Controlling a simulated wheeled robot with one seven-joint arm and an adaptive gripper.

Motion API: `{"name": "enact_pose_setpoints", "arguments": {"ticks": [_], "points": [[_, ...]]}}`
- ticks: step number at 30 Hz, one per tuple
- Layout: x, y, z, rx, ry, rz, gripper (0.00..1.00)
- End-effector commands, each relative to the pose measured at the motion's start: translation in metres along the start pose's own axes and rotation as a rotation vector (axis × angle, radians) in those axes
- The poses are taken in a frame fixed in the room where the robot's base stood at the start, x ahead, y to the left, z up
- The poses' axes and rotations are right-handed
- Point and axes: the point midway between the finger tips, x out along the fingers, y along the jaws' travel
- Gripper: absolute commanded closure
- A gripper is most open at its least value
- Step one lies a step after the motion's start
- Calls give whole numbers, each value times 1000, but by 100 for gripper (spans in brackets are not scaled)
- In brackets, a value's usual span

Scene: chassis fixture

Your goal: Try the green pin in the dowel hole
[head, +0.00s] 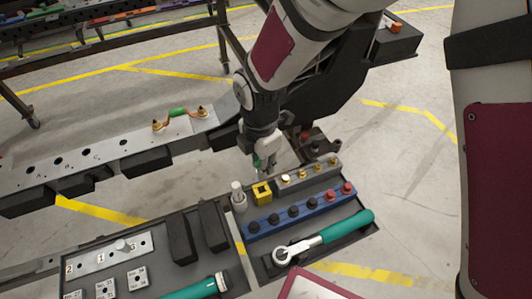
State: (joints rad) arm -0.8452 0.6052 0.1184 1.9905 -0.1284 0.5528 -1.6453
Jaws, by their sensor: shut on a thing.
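My gripper (261,168) points down above the back of the tool tray, near a yellow square block and a grey-white cylinder. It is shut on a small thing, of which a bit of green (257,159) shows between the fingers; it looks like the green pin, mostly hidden. The grey chassis rail (104,164) lies to the left of my gripper. Several dark round holes (58,161) run along its top. I cannot tell which one is the dowel hole. My gripper is apart from the rail.
The tray holds a yellow block (262,193), a grey-white cylinder (238,196), a blue rack (302,211) of dark and red knobs, a grey rack (309,175) of brass pieces and a green-handled ratchet (325,238). A green-sleeved cable (178,114) bridges two bolts on the rail.

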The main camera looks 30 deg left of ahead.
Motion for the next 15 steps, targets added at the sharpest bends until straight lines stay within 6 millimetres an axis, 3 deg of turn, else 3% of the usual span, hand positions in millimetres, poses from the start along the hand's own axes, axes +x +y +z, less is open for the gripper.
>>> {"name": "enact_pose_setpoints", "arguments": {"ticks": [15], "points": [[-18,0,0,1,0,0,100]]}}
